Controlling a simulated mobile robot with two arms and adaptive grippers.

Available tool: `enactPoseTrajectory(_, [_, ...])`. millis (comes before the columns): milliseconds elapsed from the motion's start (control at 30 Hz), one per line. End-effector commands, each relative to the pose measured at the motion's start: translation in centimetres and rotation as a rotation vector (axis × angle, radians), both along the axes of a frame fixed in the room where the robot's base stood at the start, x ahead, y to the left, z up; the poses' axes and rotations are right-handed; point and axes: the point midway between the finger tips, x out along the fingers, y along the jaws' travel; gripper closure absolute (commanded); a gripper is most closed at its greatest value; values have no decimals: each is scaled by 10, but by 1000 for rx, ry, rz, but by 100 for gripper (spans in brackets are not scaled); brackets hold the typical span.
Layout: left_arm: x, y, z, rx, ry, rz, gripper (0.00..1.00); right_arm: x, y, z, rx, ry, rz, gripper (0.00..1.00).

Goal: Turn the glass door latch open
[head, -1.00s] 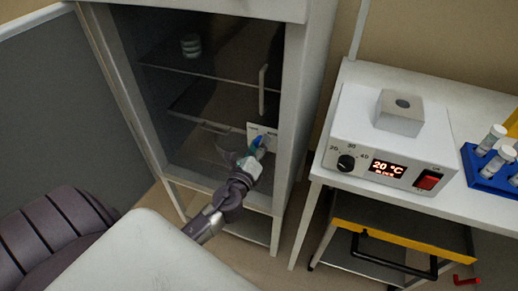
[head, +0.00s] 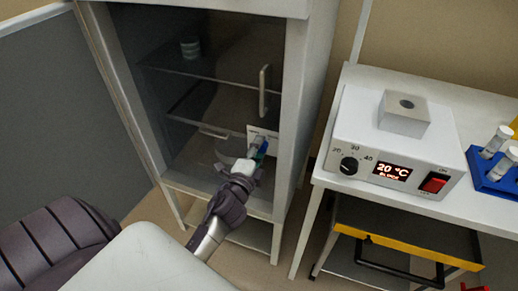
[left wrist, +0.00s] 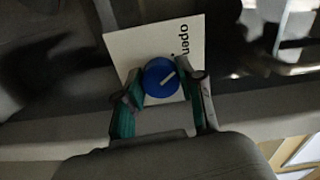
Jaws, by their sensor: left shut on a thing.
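The glass door (head: 205,105) of the white cabinet is closed, with a vertical handle (head: 264,90) near its right edge. The latch is a round blue knob with a pale pointer line, seen in the left wrist view (left wrist: 161,77). It sits on a white plate (left wrist: 125,45) marked "open", which also shows in the head view (head: 253,131). My left gripper (left wrist: 160,90) is shut on the knob, with one green-padded finger on each side. In the head view my left gripper (head: 257,150) hides most of the knob. My right gripper is not in view.
Right of the cabinet is a white bench with a heater block (head: 385,150) reading 20 °C and a blue tube rack (head: 492,175). A yellow-edged drawer (head: 405,240) is below. A white container (head: 190,47) stands behind the glass.

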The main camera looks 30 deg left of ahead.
Motion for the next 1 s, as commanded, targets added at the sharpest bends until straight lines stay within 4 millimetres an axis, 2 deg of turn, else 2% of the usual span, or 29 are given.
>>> enactPoseTrajectory(300, [0, 1, 0, -131, -31, 2, 97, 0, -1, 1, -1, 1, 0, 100])
enactPoseTrajectory(867, [0, 1, -1, -162, -38, 2, 97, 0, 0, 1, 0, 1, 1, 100])
enactPoseTrajectory(900, [0, 1, -1, -162, -38, 2, 60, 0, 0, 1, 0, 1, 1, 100])
enactPoseTrajectory(1000, [0, 0, -1, -162, -38, 1, 44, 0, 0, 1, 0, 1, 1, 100])
